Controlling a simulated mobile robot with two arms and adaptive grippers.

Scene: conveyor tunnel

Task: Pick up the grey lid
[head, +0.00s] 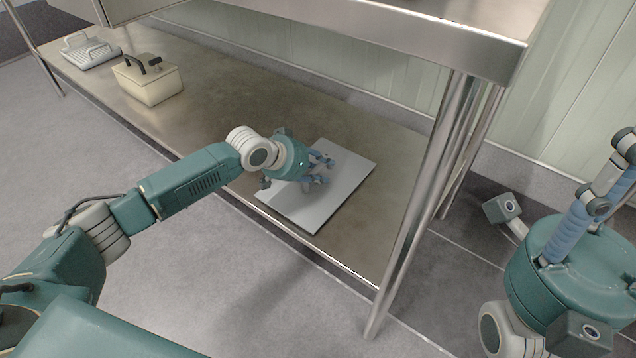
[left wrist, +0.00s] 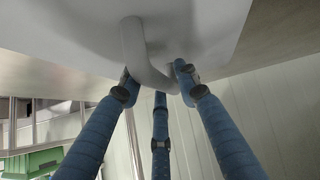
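The grey lid (head: 345,172) is a flat light-grey rectangular plate lying on the low metal shelf, near its right end. In the left wrist view its underlit surface (left wrist: 215,35) fills the top, with a rounded grey handle (left wrist: 133,45) standing out from it. My left gripper (head: 322,168) is over the lid, its blue fingers spread. In the left wrist view the fingers (left wrist: 158,85) stand around the handle with gaps between them; I see no clear grip. My right gripper (head: 612,170) is at the right edge, away from the lid and partly cut off.
A cream box with a dark handle (head: 150,85) and a pale tray with handles (head: 90,52) stand farther left on the shelf (head: 235,105). A metal leg (head: 425,200) rises right of the lid. An upper metal surface (head: 440,38) overhangs behind. The shelf's middle is clear.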

